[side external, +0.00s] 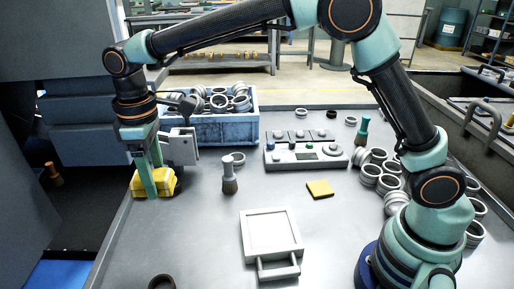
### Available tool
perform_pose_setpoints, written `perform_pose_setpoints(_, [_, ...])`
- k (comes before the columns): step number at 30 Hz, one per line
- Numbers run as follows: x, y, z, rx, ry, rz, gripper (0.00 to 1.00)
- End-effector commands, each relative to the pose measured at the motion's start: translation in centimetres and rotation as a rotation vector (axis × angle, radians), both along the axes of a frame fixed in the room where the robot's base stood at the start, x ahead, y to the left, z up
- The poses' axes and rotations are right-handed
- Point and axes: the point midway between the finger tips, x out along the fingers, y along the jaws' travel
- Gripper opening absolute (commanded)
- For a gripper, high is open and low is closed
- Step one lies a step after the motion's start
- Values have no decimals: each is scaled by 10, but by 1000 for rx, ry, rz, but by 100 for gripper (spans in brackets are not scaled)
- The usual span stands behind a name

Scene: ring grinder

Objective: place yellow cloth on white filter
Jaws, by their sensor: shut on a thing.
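The yellow cloth (168,184), a thick folded-looking bundle, is at the left edge of the grey table. My gripper (152,182) points down over it, with its green fingers shut on it. The fingers hide part of the cloth, and I cannot tell whether it still touches the table. The white filter (270,230), a square framed panel with a handle at its front, lies flat at the front middle of the table. Its top is bare.
A smaller flat yellow piece (320,189) lies right of centre. A grey brush (229,178) stands between gripper and filter. Behind are a blue crate of metal rings (210,128) and a control box (306,154). Loose rings (372,174) crowd the right. A dark ring (161,282) lies front left.

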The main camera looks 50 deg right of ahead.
Motion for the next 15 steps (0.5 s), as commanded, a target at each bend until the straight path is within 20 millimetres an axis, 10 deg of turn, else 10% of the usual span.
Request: perform_pose_setpoints(15, [-49, -56, 49, 2, -4, -3, 11])
